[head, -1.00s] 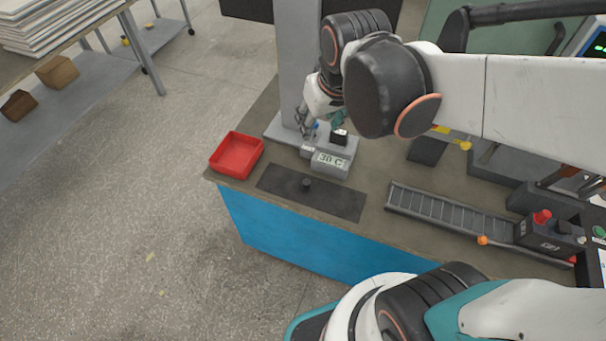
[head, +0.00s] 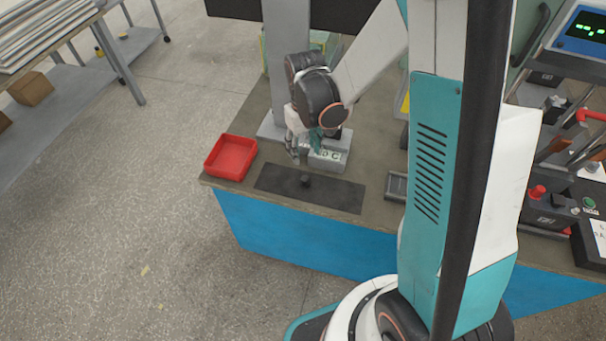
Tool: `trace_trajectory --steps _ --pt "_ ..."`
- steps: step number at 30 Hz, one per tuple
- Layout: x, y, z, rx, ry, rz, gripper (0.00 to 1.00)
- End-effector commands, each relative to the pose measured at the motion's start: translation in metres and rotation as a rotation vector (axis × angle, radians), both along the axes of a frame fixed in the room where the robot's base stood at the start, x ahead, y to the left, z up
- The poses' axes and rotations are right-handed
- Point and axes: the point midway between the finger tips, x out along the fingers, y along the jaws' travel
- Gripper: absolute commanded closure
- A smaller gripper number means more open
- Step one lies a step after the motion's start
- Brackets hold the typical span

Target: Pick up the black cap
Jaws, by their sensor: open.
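The black cap (head: 306,181) looks like a small dark cylinder standing on a flat dark mat (head: 340,192) near the table's front edge. My gripper (head: 301,157) is open, with its fingers pointing down behind and above the cap. It is apart from the cap, close to the front of the grey device. One finger partly covers the device, and my wrist hides much of what lies behind.
A red tray (head: 231,157) stands left of the mat. A grey device with a "30 C" label (head: 328,156) stands behind the mat. A grey slatted track (head: 397,187) lies to the right, mostly hidden by my arm. A grey post (head: 278,75) rises behind.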

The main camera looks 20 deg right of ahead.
Motion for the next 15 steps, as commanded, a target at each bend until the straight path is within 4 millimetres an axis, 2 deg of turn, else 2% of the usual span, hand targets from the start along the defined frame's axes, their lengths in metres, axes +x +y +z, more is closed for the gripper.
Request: trace_trajectory --steps 9,15 --pt "0.0 0.0 -0.055 0.0 0.001 0.0 0.54" --pt "0.0 0.0 -0.081 0.0 0.001 0.0 0.54"
